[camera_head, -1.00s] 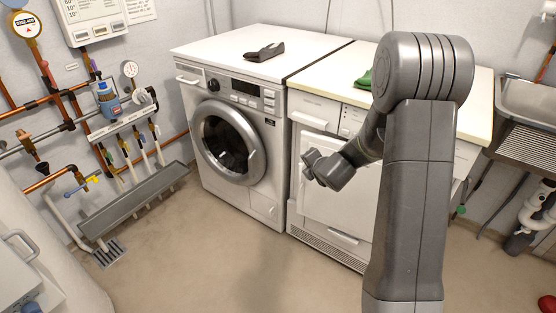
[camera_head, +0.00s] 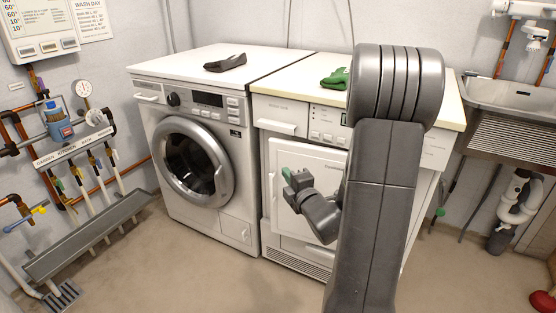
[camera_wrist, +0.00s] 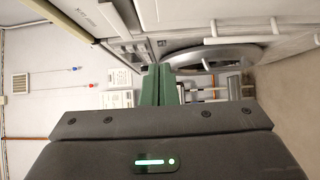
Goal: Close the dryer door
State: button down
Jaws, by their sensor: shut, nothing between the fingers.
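The dryer (camera_head: 284,112) is the white machine on the right, under a pale worktop. Its square white door (camera_head: 316,160) is on its front, partly hidden behind my arm. I cannot tell whether the door is flush or slightly ajar. My gripper (camera_head: 287,174) is shut and empty, with green fingertips in front of the left part of the door. Whether it touches the door cannot be told. In the wrist view my gripper's green fingers (camera_wrist: 160,86) are together with nothing between them.
A washing machine (camera_head: 190,100) with a round door stands left of the dryer. A sink (camera_head: 510,95) is at right, pipes at left. The floor in front is clear.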

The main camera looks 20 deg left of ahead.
aim_at(292, 152)
jog(key=b+x, duration=0.1)
jog(key=x, duration=0.2)
jog(key=w+d+x, duration=0.1)
jog(key=x, duration=0.2)
jog(key=b+x, duration=0.1)
jog(key=x, duration=0.2)
jog(key=shift+w+f+b, duration=0.15)
jog(key=shift+w+b, duration=0.15)
jog(key=shift+w, duration=0.75)
jog(key=shift+w+r, duration=0.25)
jog(key=w+p, duration=0.2)
jog(key=w, duration=0.2)
jog(key=shift+w+a+p, duration=0.1)
jog(key=shift+w+p, duration=0.1)
jog(key=shift+p, duration=0.1)
jog(key=shift+w+r, duration=0.15)
